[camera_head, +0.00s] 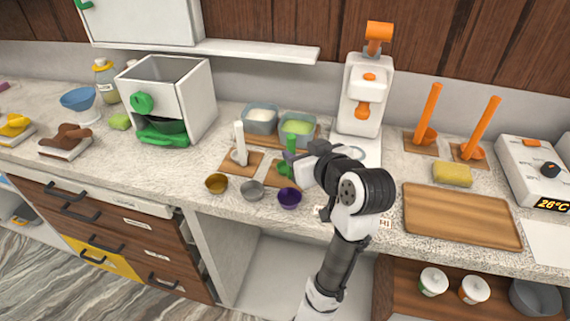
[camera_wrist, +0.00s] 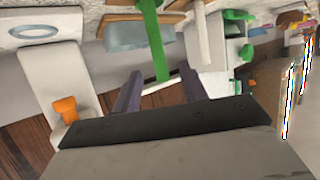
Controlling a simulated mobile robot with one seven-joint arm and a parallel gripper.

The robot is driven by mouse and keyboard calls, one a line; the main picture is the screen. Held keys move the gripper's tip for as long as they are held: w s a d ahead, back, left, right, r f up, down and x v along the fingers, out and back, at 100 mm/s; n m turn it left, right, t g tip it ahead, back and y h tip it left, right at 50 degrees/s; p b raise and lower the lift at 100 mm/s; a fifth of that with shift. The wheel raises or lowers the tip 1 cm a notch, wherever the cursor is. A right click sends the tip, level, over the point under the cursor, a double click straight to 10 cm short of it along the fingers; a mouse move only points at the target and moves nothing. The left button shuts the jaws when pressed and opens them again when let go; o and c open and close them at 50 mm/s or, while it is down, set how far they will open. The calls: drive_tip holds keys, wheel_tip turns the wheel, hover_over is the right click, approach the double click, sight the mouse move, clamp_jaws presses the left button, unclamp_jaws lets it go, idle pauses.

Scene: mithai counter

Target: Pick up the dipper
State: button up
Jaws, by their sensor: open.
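A dipper with an upright green handle (camera_head: 291,143) stands on a small wooden board behind the front edge of the counter, its green base (camera_head: 285,168) partly hidden by my gripper. My gripper (camera_head: 292,156) is at this handle. In the wrist view the green handle (camera_wrist: 155,40) runs between the two open purple fingers (camera_wrist: 160,88), apart from both as far as I can see. A dipper with a white handle (camera_head: 240,143) stands on a board just to the left. Two orange dippers (camera_head: 428,115) (camera_head: 484,127) stand further right. The task does not say which dipper.
Gold (camera_head: 216,183), grey (camera_head: 252,190) and purple (camera_head: 289,198) small bowls line the front edge. Two tubs (camera_head: 260,121) (camera_head: 297,128) stand behind. A white machine (camera_head: 364,95) stands behind my arm. A wooden tray (camera_head: 460,216) lies to the right.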

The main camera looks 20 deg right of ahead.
sight(293, 146)
drive_tip(key=x, duration=0.2)
drive_tip(key=shift+w+f, duration=0.1)
drive_tip(key=shift+w, duration=0.25)
drive_tip(key=p+x, duration=0.2)
drive_tip(key=x, duration=0.2)
drive_tip(key=shift+w, duration=0.2)
drive_tip(key=shift+w+f, duration=0.1)
drive_tip(key=shift+w, duration=0.3)
clamp_jaws()
